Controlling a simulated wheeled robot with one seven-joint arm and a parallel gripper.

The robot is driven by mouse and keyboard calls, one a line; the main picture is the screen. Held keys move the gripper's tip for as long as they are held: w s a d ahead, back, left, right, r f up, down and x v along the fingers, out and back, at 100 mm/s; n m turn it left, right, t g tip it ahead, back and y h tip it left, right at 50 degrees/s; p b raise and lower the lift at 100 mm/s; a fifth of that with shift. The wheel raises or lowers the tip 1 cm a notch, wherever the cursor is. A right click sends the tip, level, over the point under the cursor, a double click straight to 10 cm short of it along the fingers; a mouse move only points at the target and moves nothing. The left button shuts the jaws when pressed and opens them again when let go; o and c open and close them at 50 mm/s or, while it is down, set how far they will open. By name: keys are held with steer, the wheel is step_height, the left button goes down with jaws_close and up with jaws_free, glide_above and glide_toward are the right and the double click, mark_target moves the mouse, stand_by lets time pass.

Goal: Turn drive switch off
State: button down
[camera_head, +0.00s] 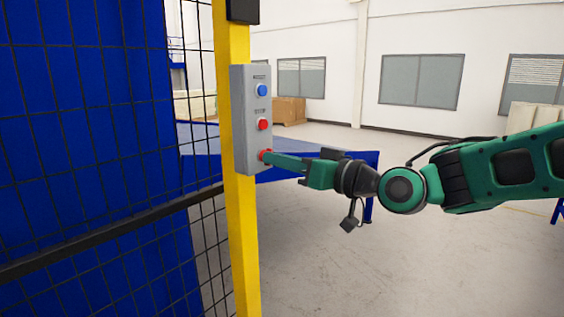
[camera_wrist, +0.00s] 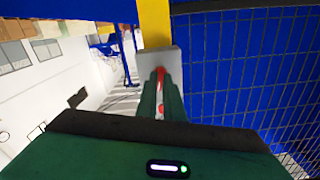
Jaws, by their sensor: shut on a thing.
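A grey control box (camera_head: 251,120) is mounted on a yellow post (camera_head: 238,235). It carries a blue button (camera_head: 262,90) at the top, a red button (camera_head: 263,125) in the middle and a red switch (camera_head: 263,155) at the bottom. My gripper (camera_head: 272,157) reaches in from the right, with its fingertips at the bottom red switch and shut on it. In the wrist view the fingers (camera_wrist: 160,95) point at the grey box (camera_wrist: 173,62), with the red switch (camera_wrist: 160,73) between their tips. The switch's setting is too small to tell.
A black wire mesh fence (camera_head: 100,130) with blue panels behind it stands left of the post. A blue table (camera_head: 330,152) is behind my gripper. The floor (camera_head: 330,270) at the lower right is clear.

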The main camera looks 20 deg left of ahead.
steer(key=shift+w+d+f+n, duration=0.1)
steer(key=shift+f+n, duration=0.1)
steer(key=shift+n, duration=0.4)
steer(key=shift+w+d+f+n, duration=0.1)
steer(key=shift+f+n, duration=0.05)
steer(key=shift+n, duration=0.75)
steer(key=c, duration=1.9)
jaws_free()
steer(key=shift+a+r, duration=0.1)
steer(key=shift+r, duration=0.1)
steer(key=v, duration=1.1)
steer(key=shift+a, duration=0.1)
